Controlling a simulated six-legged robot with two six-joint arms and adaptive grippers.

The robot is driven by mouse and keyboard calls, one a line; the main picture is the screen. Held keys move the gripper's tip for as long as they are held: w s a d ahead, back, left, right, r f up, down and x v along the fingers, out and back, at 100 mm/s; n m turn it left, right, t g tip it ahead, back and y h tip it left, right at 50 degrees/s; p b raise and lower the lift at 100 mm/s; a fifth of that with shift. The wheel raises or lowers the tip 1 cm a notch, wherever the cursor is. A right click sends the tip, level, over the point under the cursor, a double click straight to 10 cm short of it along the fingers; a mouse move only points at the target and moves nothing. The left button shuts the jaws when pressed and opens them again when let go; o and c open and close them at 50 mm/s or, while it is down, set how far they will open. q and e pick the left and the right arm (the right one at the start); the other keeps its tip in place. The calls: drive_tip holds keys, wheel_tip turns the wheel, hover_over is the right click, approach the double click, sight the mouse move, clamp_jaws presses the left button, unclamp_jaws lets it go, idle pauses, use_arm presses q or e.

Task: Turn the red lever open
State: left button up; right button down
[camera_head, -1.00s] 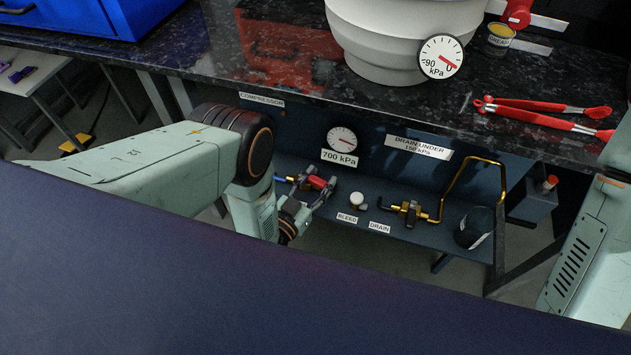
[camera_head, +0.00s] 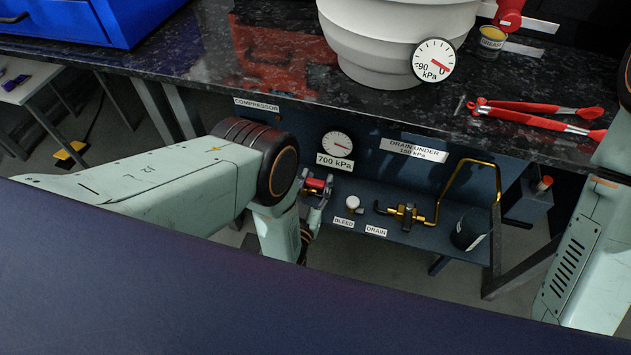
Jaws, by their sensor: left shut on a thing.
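The red lever (camera_head: 316,184) is on the shelf of the dark blue panel below the counter, left of the bleed knob (camera_head: 352,202). It is small and partly covered by gripper fingers. My left gripper (camera_head: 318,189) reaches it from the front and is shut on it. My left forearm and wrist hide the valve body left of the lever. My right arm shows at the right edge, but its gripper is out of view.
A gauge (camera_head: 336,145) labelled 700 kPa sits above the lever. Right of the bleed knob are a brass drain valve (camera_head: 404,212), a bent brass pipe (camera_head: 466,165) and a dark canister (camera_head: 471,228). The granite counter (camera_head: 300,70) overhangs the shelf.

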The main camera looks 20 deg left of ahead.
sight(315, 181)
use_arm(q)
drive_tip(key=o, duration=1.2)
drive_tip(key=shift+r, duration=0.1)
wheel_tip(315, 181, up, 10)
drive_tip(key=shift+f, duration=0.1)
